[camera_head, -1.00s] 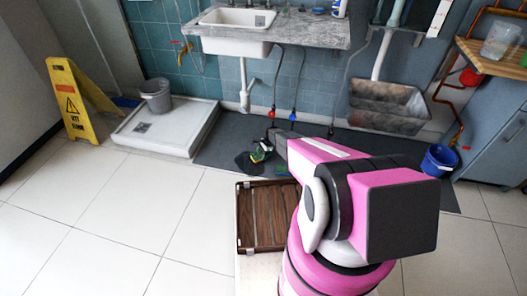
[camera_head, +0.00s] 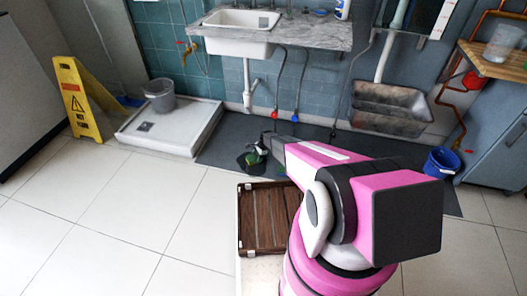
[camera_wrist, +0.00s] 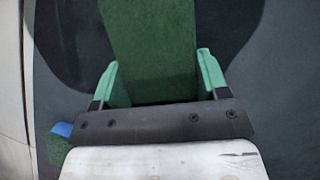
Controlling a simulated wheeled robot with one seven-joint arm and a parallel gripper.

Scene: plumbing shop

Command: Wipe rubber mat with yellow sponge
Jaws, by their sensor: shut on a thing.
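My gripper (camera_wrist: 157,85) has its two green fingers shut on the sponge (camera_wrist: 152,38). Its green face fills the space between the fingers in the wrist view, and no yellow side shows there. A darker patch (camera_head: 246,166) on the mat lies around and under the sponge. In the wrist view the mat (camera_wrist: 265,95) lies behind the sponge; whether they touch I cannot tell.
A small green and blue thing (camera_wrist: 60,138) lies at lower left in the wrist view. A slatted brown wooden piece (camera_head: 262,217) is in front of the mat. A white shower tray (camera_head: 172,128) with a grey bucket (camera_head: 159,95) is left; a blue bucket (camera_head: 441,161) is right.

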